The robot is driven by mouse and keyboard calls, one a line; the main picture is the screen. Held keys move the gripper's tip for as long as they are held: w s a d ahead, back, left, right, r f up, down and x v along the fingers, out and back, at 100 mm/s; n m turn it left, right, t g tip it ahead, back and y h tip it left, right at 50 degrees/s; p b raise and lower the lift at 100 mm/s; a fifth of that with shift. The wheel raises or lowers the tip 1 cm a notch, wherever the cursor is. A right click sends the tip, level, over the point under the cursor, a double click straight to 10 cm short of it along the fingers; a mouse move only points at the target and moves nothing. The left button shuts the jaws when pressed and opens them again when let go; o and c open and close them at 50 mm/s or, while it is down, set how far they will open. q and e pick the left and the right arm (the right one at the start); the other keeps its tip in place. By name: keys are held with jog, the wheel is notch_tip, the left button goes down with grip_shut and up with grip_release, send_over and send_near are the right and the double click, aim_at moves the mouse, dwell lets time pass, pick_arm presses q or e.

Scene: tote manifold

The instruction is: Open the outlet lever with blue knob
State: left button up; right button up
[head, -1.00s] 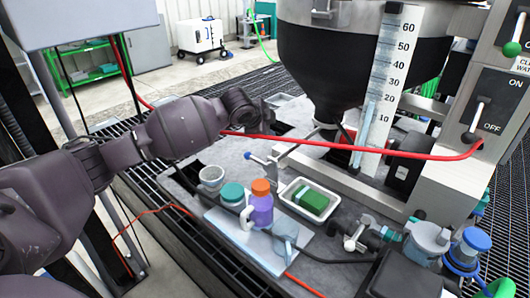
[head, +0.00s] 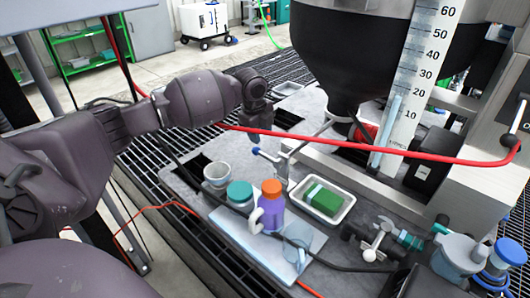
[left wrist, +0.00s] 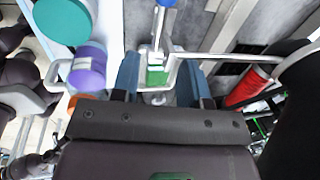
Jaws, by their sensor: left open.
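The outlet lever with a blue knob (head: 256,151) stands on the grey bench below the black hopper. Its arm runs right from the knob to a metal post. My left gripper (head: 258,121) is open and points down, just above the knob in the head view; the red hose crosses near its tips. In the left wrist view the open fingers (left wrist: 157,80) show at both sides of a metal fitting, with a blue knob (left wrist: 166,3) at the top edge, beyond the fingertips. I see no contact with the knob. My right gripper is not in view.
A red hose (head: 360,147) runs across the bench. A grey cup (head: 217,174), a teal-lidded jar (head: 240,193), a purple bottle (head: 271,212) with orange cap and a white tray (head: 343,212) with a green block stand close in front. The black hopper (head: 345,65) stands behind right.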

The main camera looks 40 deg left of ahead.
aim_at(264, 154)
pick_arm(q)
jog(key=f, duration=0.2)
jog(key=w+f+b, duration=0.1)
jog(key=f, duration=0.2)
jog(key=f+b, duration=0.1)
jog(key=f, duration=0.2)
jog(key=shift+w, duration=0.25)
jog(key=shift+w+f, duration=0.1)
jog(key=shift+f, duration=0.2)
jog(key=c, duration=0.6)
grip_shut()
